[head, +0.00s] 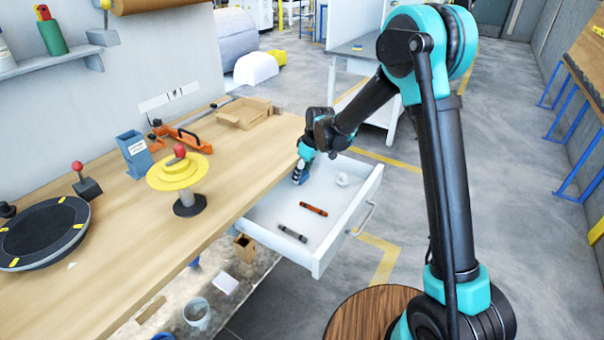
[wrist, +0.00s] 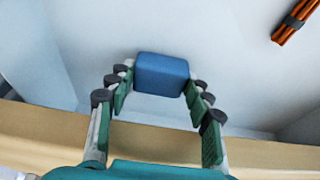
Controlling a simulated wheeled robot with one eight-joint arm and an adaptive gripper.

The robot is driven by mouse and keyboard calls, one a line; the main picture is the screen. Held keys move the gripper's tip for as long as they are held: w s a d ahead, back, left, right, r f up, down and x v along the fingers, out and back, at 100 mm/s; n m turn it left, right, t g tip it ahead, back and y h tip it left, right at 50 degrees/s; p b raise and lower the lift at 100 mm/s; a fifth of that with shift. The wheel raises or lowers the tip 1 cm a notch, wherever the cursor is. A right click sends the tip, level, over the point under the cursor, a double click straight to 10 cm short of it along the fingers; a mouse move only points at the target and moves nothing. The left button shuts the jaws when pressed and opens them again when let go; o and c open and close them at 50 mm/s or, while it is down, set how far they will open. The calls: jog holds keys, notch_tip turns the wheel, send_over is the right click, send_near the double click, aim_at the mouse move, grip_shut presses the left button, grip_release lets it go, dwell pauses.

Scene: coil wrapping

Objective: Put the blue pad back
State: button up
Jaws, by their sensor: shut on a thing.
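The blue pad (wrist: 161,74) is a small rounded block between the fingertips of my gripper (wrist: 158,88) in the wrist view. The fingers are shut on it from both sides. In the head view my gripper (head: 300,172) reaches down into the open white drawer (head: 318,262), at its back left by the bench edge. The pad is hard to make out there. I cannot tell whether the pad touches the drawer floor.
An orange-brown bundle (head: 314,209), a dark stick (head: 292,233) and a crumpled white piece (head: 343,179) lie in the drawer. The drawer walls and the wooden bench (head: 228,190) border my gripper. The drawer's middle is mostly free. A yellow spool stand (head: 180,176) is on the bench.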

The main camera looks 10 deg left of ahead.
aim_at(309, 183)
jog(key=shift+f, duration=0.2)
jog(key=o, duration=1.2)
jog(key=w+v, duration=0.1)
jog(key=v, duration=1.1)
jog(key=s+d+m+t, duration=0.1)
jog(key=s+d+m, duration=0.3)
jog(key=d, duration=1)
jog(key=s+d+f+m+t+h, duration=0.1)
jog(key=s+d+f+m, duration=0.2)
jog(key=s+d, duration=0.7)
jog(key=s+d+f+m+t+h, duration=0.1)
jog(key=s+d+f+m, duration=0.2)
jog(key=s+d+m, duration=0.4)
jog(key=s+d, duration=0.3)
jog(key=d, duration=0.2)
jog(key=shift+s+d+f+h, duration=0.4)
